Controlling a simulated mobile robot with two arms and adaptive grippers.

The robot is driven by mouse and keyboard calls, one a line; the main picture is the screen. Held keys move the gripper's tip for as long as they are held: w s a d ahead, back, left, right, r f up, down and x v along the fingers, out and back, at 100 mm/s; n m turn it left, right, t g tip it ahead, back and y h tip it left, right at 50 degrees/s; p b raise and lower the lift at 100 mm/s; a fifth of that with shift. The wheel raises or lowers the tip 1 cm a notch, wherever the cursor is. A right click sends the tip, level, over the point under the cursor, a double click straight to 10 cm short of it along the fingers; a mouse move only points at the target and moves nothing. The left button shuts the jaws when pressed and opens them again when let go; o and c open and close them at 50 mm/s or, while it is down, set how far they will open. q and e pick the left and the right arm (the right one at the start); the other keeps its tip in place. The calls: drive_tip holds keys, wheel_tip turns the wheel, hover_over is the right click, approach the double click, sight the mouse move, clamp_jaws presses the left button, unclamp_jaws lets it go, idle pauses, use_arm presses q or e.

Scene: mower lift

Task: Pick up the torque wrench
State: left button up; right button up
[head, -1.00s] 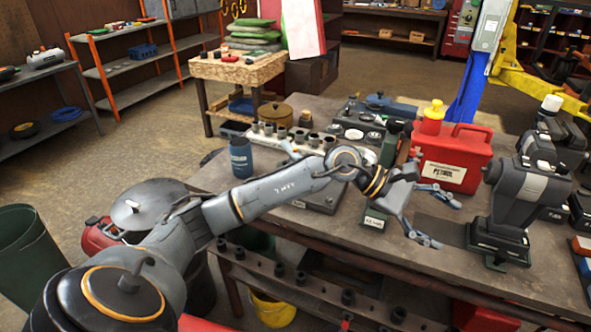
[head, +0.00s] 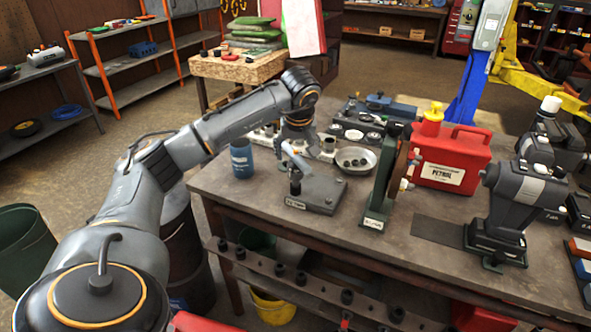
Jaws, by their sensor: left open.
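My left arm reaches in from the left and bends down over the workbench (head: 400,215). I cannot clearly make out the torque wrench. My right gripper is not in view.
A blue cup (head: 241,158) stands left of the gripper. A round metal dish (head: 356,160), a green upright grinder-like tool (head: 380,180), a red petrol can (head: 452,157) and a grey machine (head: 508,205) stand to the right. The bench front is fairly clear.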

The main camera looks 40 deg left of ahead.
sight(295, 164)
use_arm(q)
drive_tip(key=shift+w+a+f, duration=0.15)
drive_tip(key=shift+a+f, duration=0.05)
drive_tip(key=shift+f, duration=0.4)
drive_tip(key=shift+w+f+p, duration=0.1)
drive_tip(key=shift+f+p, duration=0.15)
drive_tip(key=shift+p, duration=0.1)
drive_tip(key=p+x, duration=0.1)
drive_tip(key=x, duration=0.2)
drive_tip(key=shift+w+a+f+p, duration=0.15)
drive_tip(key=shift+a+f+p, duration=0.1)
drive_tip(key=shift+p, duration=0.15)
drive_tip(key=shift+w+a+f, duration=0.1)
drive_tip(key=shift+a+f, duration=0.1)
drive_tip(key=shift+f, duration=0.25)
drive_tip(key=c, duration=0.3)
clamp_jaws()
drive_tip(key=shift+w+r, duration=0.1)
drive_tip(key=shift+r, duration=0.1)
